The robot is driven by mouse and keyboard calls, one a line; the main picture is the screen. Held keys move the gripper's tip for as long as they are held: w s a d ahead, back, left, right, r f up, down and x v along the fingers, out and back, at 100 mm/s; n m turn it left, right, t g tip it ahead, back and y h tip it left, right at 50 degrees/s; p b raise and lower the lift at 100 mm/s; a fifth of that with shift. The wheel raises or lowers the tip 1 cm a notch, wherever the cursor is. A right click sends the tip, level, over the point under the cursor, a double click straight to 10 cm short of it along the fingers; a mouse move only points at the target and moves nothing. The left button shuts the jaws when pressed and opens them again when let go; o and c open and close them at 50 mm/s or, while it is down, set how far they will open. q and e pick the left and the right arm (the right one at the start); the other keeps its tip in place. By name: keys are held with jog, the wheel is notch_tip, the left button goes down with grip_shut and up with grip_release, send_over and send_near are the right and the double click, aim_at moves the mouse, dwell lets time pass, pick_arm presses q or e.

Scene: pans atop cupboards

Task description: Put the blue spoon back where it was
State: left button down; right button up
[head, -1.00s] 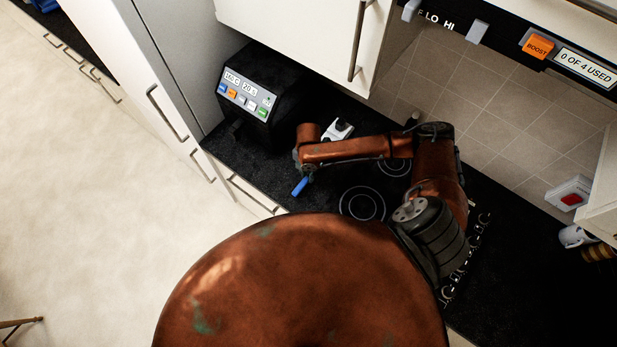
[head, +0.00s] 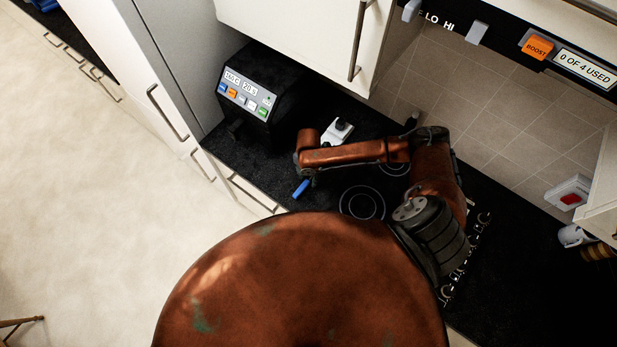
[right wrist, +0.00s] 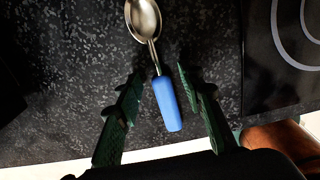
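The blue spoon has a metal bowl and a blue handle (right wrist: 167,103). It appears to lie on the dark speckled counter near its front edge; the handle also shows in the head view (head: 301,189). My right gripper (right wrist: 160,76) is open above the spoon. Its two green fingers stand on either side of the handle, with a visible gap on each side. In the head view, the right gripper (head: 307,178) is small and mostly hidden by my arm. My left gripper is not in view.
A black appliance with coloured buttons (head: 244,95) stands behind and left of the spoon. A white object with a black knob (head: 338,131) is behind my right forearm. Hob rings (head: 362,204) lie to the right. Cupboards (head: 292,35) hang above the counter.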

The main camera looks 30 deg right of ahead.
aim_at(308, 179)
jog(key=shift+r, duration=0.1)
notch_tip(308, 179, up, 12)
jog(key=b, duration=0.1)
jog(key=shift+b, duration=0.3)
dwell(0.5)
